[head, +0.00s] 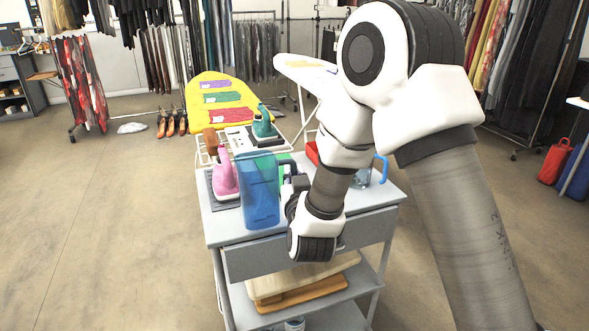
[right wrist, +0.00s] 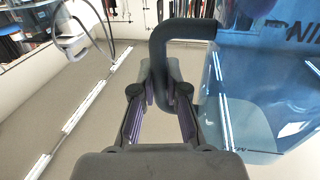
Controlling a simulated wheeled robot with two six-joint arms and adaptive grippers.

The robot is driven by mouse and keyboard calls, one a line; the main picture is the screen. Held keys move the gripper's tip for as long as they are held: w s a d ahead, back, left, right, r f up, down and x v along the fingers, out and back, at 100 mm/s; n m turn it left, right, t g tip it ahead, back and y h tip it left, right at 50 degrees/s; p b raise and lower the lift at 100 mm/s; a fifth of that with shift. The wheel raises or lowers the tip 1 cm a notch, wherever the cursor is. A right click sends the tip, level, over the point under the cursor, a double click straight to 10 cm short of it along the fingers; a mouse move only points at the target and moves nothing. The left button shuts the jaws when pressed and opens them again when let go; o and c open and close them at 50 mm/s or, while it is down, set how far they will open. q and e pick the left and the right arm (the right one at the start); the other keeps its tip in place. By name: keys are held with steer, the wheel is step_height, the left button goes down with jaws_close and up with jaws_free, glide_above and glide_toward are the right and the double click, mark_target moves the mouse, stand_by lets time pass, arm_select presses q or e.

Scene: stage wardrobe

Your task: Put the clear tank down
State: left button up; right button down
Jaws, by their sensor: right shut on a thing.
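The clear tank (head: 258,190) is a tall, see-through blue container with a dark handle. It stands roughly upright over the front left part of the grey cart top (head: 224,233). I cannot tell whether its base touches the cart. My right gripper (head: 290,183) is at the tank's right side, partly hidden by its own wrist. In the right wrist view, my right gripper (right wrist: 161,92) is shut on the tank's dark handle (right wrist: 185,30), and the tank body (right wrist: 255,100) fills the right side. My left gripper is not in view.
A clear jug with a blue handle (head: 381,168) stands at the cart's right. A yellow ironing board (head: 215,90) is beyond.

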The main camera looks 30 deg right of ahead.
mark_target(251, 227)
steer(key=s+a+r+p, duration=0.2)
steer(key=s+a+p, duration=0.3)
steer(key=s+p, duration=0.35)
steer(key=a+f+y+p, duration=0.1)
steer(key=f, duration=0.2)
steer(key=w+a+f+n+y+p, duration=0.1)
steer(key=a+f, duration=0.1)
steer(key=f, duration=0.1)
steer(key=a+f+t+p, duration=0.1)
steer(key=f+p, duration=0.1)
steer(key=f, duration=0.1)
steer(key=shift+w+a+f+n+y, duration=0.1)
steer(key=shift+w+a+n+y, duration=0.05)
steer(key=shift+a+n+y, duration=0.2)
steer(key=a+y, duration=0.1)
steer(key=w+a+f+n+y, duration=0.1)
steer(key=shift+w+a+f+n+t, duration=0.2)
steer(key=shift+a+n+t, duration=0.05)
steer(key=shift+a+t, duration=0.1)
steer(key=a+y, duration=0.1)
steer(key=w+a+n+y, duration=0.1)
steer(key=w+a+r+n+y, duration=0.1)
steer(key=a, duration=0.1)
steer(key=shift+r, duration=0.1)
